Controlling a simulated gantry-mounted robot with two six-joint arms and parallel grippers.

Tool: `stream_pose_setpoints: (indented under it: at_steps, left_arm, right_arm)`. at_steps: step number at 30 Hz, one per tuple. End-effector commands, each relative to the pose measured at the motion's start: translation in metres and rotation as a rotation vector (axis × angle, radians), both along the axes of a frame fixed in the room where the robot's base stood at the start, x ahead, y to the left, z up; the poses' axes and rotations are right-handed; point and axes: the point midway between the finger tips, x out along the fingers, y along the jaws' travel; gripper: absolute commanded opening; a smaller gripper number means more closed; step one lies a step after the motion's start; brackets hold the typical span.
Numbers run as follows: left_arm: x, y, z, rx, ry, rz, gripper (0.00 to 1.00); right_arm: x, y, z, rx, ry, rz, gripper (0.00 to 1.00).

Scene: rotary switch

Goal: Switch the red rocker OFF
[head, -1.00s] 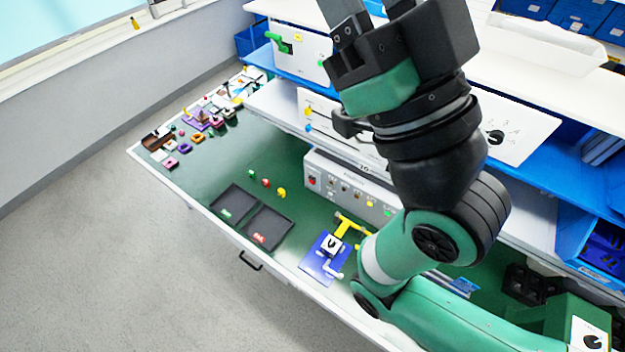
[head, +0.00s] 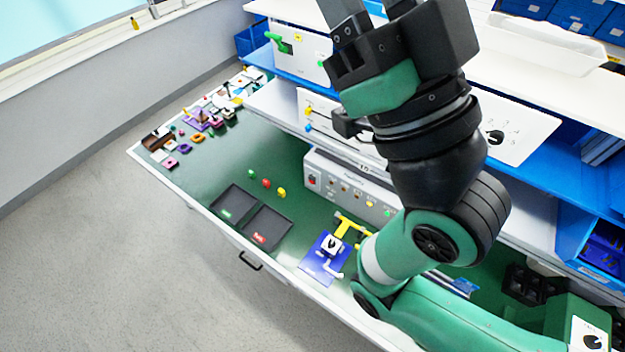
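The red rocker (head: 312,181) is a small red switch at the left end of the front of a light grey control box (head: 345,187) on the green bench. It is too small to tell which way it is tipped. My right gripper (head: 373,12) is at the top of the head view, well above and beyond the box. Its two grey fingers stand apart, with nothing seen between them; their tips run out of the picture. My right arm hides part of the box's right end. My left gripper is not in view.
Two black trays (head: 214,221) and several small coloured knobs (head: 266,183) lie left of the box. A blue plate with a crank (head: 322,268) and a yellow handle (head: 343,228) are in front. White panels stand on the shelf behind (head: 520,130). The bench's middle left is clear.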

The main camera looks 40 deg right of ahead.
Motion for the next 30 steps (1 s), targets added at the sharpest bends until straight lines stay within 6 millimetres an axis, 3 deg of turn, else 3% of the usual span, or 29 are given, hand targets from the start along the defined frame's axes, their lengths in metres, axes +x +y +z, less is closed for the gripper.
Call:
stream_pose_setpoints:
  at_steps: [13, 21, 30]
  left_arm:
    - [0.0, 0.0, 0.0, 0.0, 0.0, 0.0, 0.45]
    - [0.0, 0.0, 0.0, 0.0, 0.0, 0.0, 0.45]
    - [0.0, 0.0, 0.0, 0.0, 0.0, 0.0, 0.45]
  right_arm:
    - [0.0, 0.0, 0.0, 0.0, 0.0, 0.0, 0.45]
    - [0.0, 0.0, 0.0, 0.0, 0.0, 0.0, 0.0]
    - [0.0, 0.0, 0.0, 0.0, 0.0, 0.0, 0.0]
